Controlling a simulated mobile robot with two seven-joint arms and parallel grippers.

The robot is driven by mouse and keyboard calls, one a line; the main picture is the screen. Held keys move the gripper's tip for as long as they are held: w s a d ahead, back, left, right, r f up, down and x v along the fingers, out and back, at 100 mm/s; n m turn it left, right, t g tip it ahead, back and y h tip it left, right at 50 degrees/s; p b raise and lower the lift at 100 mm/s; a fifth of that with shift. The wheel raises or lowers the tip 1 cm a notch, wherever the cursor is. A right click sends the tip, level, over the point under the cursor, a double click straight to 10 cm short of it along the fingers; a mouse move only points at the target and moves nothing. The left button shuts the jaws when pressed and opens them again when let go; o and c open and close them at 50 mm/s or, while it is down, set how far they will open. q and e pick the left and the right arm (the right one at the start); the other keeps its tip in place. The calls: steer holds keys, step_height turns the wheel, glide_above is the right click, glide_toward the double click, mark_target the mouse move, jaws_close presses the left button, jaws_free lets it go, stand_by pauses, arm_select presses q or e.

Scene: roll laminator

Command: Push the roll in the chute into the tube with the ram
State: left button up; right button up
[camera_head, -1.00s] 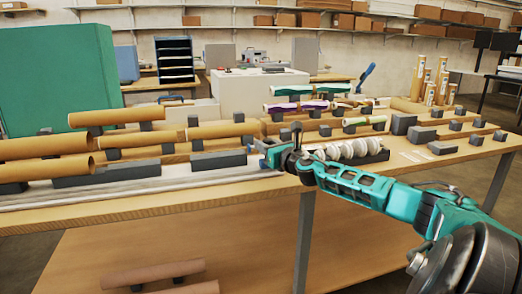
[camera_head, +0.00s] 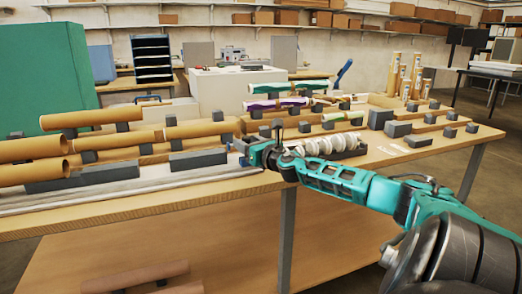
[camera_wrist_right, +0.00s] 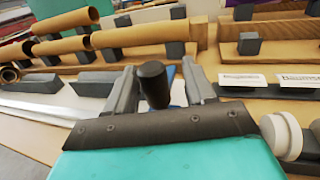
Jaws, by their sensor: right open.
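My right gripper (camera_head: 242,149) is at the right end of the pale chute (camera_head: 130,186) along the table's front edge. Its fingers also show in the right wrist view (camera_wrist_right: 160,92), apart, with a black upright knob (camera_wrist_right: 153,84) between them. The fingers do not visibly close on the knob. A blue piece (camera_wrist_right: 178,90) shows just behind the knob; it may be part of the ram. Several brown tubes (camera_head: 200,128) lie on dark blocks behind the chute. I cannot make out a roll inside the chute. My left gripper is out of view.
Purple and green rolls (camera_head: 275,104) lie on supports further back. White discs (camera_head: 322,145) stand in a dark holder right of the gripper. Dark grey blocks (camera_head: 198,159) stand close behind the chute. The table's front strip (camera_head: 150,205) is bare.

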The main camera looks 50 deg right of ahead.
steer(key=shift+v, duration=2.5)
arm_select(q)
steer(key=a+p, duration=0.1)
steer(key=p, duration=0.1)
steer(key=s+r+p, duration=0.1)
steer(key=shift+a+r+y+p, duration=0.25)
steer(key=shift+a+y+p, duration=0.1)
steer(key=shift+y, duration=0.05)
arm_select(e)
steer(key=v, duration=0.7)
steer(key=shift+s, duration=0.35)
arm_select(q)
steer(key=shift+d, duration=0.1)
